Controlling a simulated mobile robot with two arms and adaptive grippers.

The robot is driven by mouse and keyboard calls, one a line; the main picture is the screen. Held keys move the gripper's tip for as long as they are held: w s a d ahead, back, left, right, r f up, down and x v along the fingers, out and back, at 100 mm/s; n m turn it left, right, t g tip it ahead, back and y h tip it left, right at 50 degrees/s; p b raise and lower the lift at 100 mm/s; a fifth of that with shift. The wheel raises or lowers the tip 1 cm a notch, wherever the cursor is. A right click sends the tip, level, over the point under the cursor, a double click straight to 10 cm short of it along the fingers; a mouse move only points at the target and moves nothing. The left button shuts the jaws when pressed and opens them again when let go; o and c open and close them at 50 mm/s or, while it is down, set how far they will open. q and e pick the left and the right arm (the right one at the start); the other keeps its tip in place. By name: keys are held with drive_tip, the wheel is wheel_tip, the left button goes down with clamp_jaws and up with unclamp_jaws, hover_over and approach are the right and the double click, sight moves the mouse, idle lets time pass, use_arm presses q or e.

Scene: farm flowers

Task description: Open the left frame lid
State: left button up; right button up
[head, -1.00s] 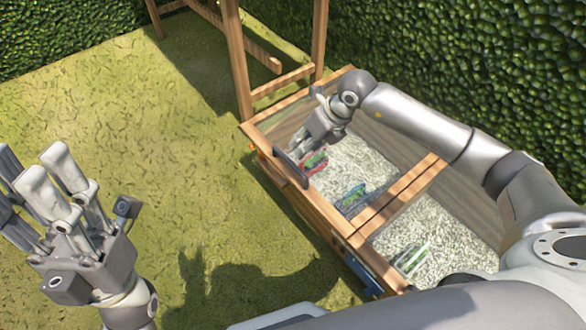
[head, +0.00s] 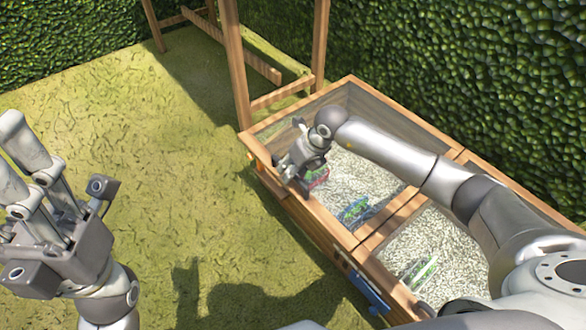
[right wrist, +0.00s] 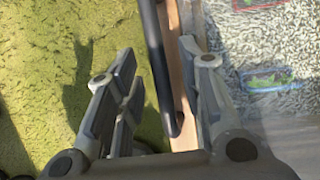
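The left frame (head: 265,128) is the far half of a low wooden box. Its glazed lid looks closed, with pale gravel and small packets showing through. A dark bar handle (right wrist: 158,70) runs along the lid's wooden front edge. My right gripper (head: 297,172) is at this front edge and mostly hides the handle in the head view. In the right wrist view my right gripper (right wrist: 155,75) is open, its fingers on either side of the handle with gaps visible. My left gripper (head: 28,160) is open and empty over the grass at the left.
Wooden posts (head: 238,65) stand by the far end. A hedge (head: 480,80) rises behind the box. Grass (head: 150,170) to the left is clear.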

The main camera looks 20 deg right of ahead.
clamp_jaws()
drive_tip(key=shift+r, duration=0.1)
